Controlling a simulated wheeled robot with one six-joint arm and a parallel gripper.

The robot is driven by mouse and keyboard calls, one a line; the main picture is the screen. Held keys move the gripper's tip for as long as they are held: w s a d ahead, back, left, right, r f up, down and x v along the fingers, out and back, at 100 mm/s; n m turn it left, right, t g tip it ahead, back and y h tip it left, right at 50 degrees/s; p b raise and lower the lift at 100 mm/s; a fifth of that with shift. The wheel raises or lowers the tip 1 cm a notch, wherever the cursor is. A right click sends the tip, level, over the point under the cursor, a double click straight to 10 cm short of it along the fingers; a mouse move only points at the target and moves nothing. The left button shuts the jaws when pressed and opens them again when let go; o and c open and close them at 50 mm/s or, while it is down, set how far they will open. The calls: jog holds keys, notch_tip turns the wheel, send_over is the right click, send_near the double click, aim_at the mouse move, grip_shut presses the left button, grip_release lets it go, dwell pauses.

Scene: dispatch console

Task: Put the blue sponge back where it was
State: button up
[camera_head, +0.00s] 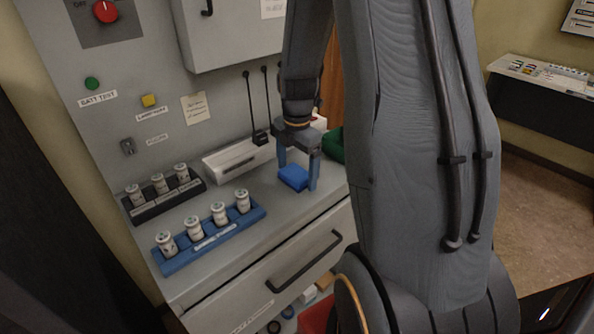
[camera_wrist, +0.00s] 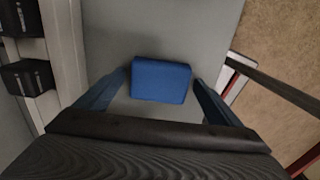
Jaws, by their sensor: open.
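The blue sponge (camera_head: 293,178) lies on the grey counter top near its right front part. In the wrist view the sponge (camera_wrist: 161,81) lies flat, between and slightly ahead of my two fingers. My gripper (camera_head: 298,178) is open and low over the counter, with one finger at each side of the sponge. In the wrist view my gripper (camera_wrist: 160,95) shows gaps between the fingers and the sponge. I cannot tell whether the fingertips touch the counter.
A blue rack (camera_head: 212,240) and a black rack (camera_head: 165,201) with several white jars stand on the left of the counter. A white device (camera_head: 238,159) stands behind the gripper, and a green bin (camera_head: 335,145) to its right. Below is a drawer with a black handle (camera_head: 306,258).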

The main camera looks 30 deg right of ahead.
aim_at(297, 172)
notch_tip(297, 172, up, 11)
jog(key=b, duration=0.3)
jog(key=s+a+f+m, duration=0.2)
jog(key=s+a+m, duration=0.1)
jog(key=a+m, duration=0.2)
jog(key=s+a+f+m, duration=0.2)
jog(key=s+a+m, duration=0.2)
jog(key=m, duration=0.3)
jog(key=s+a+f+m+t, duration=0.1)
jog(key=s+a+f+m, duration=0.2)
jog(key=m, duration=0.4)
jog(key=shift+s+a+f, duration=0.1)
jog(key=shift+s+a, duration=0.15)
jog(key=shift+a, duration=0.45)
jog(key=shift+s+a, duration=0.25)
jog(key=shift+a, duration=0.4)
jog(key=shift+s+a+f+m, duration=0.15)
jog(key=shift+s+m, duration=0.15)
jog(key=shift+m, duration=0.3)
